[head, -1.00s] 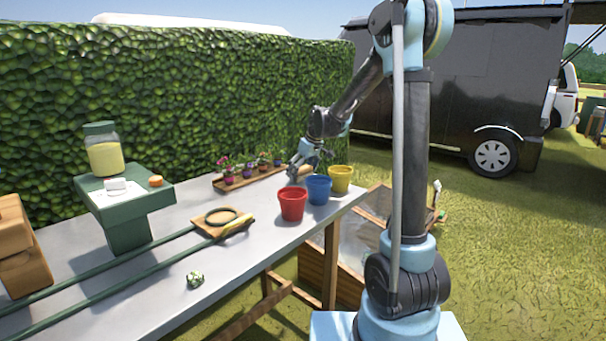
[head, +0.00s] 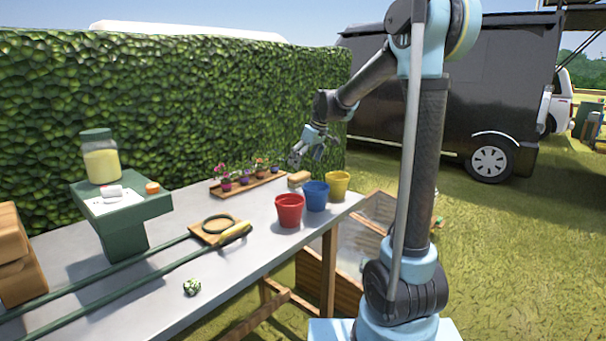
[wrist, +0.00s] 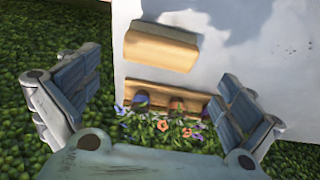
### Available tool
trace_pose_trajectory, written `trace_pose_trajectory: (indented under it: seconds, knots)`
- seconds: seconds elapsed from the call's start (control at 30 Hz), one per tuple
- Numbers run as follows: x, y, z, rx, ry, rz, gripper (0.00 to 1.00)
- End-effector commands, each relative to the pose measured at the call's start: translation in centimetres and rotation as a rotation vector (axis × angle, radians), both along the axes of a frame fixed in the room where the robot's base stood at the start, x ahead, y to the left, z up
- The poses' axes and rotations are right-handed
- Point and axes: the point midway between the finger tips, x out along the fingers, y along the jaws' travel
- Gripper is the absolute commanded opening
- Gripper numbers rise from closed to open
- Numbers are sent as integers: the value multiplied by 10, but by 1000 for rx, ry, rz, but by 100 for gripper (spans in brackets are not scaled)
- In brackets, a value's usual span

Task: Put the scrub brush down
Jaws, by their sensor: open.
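The scrub brush (head: 299,178), a tan block, rests on the grey table at its far edge, behind the buckets and just right of the flower tray. It also shows in the wrist view (wrist: 160,48), lying on the pale table top near the edge. My gripper (head: 307,154) is above the brush, apart from it, with its fingers spread.
A wooden tray of potted flowers (head: 268,183) sits left of the brush. Red (head: 289,211), blue (head: 316,197) and yellow (head: 338,185) buckets stand in front and to the right. A hedge (head: 180,110) rises behind the table. The table's front middle is mostly clear.

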Motion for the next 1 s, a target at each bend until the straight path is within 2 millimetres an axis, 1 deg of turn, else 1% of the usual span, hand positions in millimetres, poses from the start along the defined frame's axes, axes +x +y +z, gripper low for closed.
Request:
trace_pose_trajectory:
  seconds: [0.03, 0.1, 0.2, 0.37, 0.47, 0.57, 0.7, 0.77, 1.0]
  knots:
    - [-2, -3, 8, 0, 0, -1, 100]
    - [-4, -6, 17, 0, 0, -1, 100]
    - [-6, -9, 26, 0, 0, -1, 100]
    - [-11, -13, 34, -1, 2, -5, 100]
    - [-24, -23, 34, -4, 8, -30, 100]
    - [-48, -41, 32, -11, 22, -80, 100]
    - [-93, -72, 25, -23, 48, -173, 100]
    - [-111, -85, 21, -29, 57, -215, 100]
    - [-188, -129, -5, -48, 97, -380, 100]
